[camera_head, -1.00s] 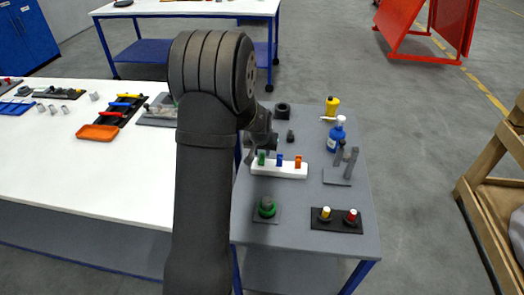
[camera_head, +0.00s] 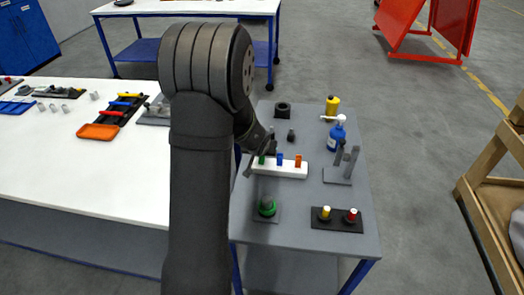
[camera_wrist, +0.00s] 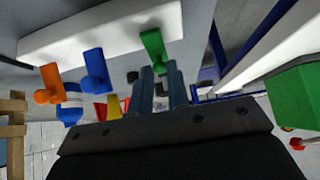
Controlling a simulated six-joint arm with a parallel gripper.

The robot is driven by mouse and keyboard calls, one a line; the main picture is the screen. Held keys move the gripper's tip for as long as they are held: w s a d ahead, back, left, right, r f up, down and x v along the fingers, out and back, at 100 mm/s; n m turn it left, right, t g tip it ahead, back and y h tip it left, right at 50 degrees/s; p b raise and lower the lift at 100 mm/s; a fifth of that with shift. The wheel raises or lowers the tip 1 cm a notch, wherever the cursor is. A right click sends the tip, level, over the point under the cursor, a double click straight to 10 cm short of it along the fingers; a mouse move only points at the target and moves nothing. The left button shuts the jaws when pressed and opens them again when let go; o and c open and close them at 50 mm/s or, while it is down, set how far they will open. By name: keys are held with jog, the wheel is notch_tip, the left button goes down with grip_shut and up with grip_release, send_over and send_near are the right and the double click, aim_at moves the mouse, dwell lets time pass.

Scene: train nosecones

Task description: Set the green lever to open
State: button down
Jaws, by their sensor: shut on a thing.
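The green lever (camera_head: 262,159) is the leftmost of three levers on a white block (camera_head: 293,171) on the grey table. A blue lever (camera_head: 280,159) and an orange lever (camera_head: 298,161) stand to its right. My gripper (camera_head: 260,156) is at the green lever, partly covering it. In the wrist view the fingers (camera_wrist: 161,88) meet the free end of the green lever (camera_wrist: 153,42) and are shut on it. The blue lever (camera_wrist: 94,65) and orange lever (camera_wrist: 48,80) are untouched there. I cannot tell which lever position counts as open.
The table also holds a green round knob (camera_head: 267,208), a black plate with yellow and red buttons (camera_head: 337,226), a grey bracket (camera_head: 338,175), a blue bottle (camera_head: 336,140) and a yellow bottle (camera_head: 332,105). A white table (camera_head: 80,180) stands to the left.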

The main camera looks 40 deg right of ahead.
jog(key=shift+w+r, duration=0.1)
jog(key=c, duration=1.4)
grip_release()
jog(key=v, duration=1.7)
jog(key=shift+a+r, duration=0.1)
jog(key=shift+a, duration=0.05)
